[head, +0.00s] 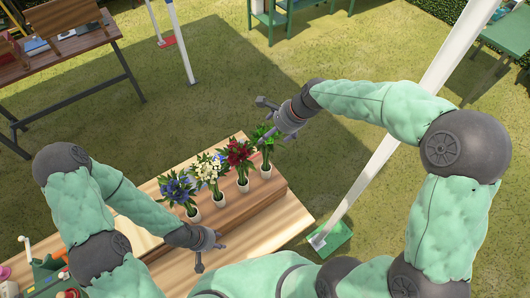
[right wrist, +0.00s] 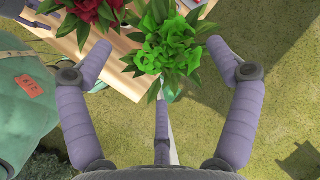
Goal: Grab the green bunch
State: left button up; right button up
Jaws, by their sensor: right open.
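The green bunch (head: 266,137) stands in a white vase (head: 266,171) at the right end of a row on the wooden table. In the right wrist view the green bunch (right wrist: 170,50) lies between the tips of my open fingers, apart from both side fingers as far as I can see. My right gripper (head: 266,116) is above and beside it in the head view; it also shows in the right wrist view (right wrist: 160,50). My left gripper (head: 210,251) is low near the table's front, its fingers spread and empty.
A red bunch (head: 238,154) stands just left of the green one, then a white-yellow bunch (head: 209,169) and a blue bunch (head: 178,188). A white post (head: 385,150) rises right of the table (head: 270,236). Tools and a green box (head: 48,277) are at lower left.

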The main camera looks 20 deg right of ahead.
jog(key=x, duration=0.2)
jog(key=shift+w+f, duration=0.25)
jog(key=shift+d+x, duration=0.2)
jog(key=shift+x, duration=1.1)
jog(key=shift+d+x, duration=0.2)
jog(key=shift+x, duration=1.1)
jog(key=shift+s+f, duration=0.1)
jog(key=c, duration=1.6)
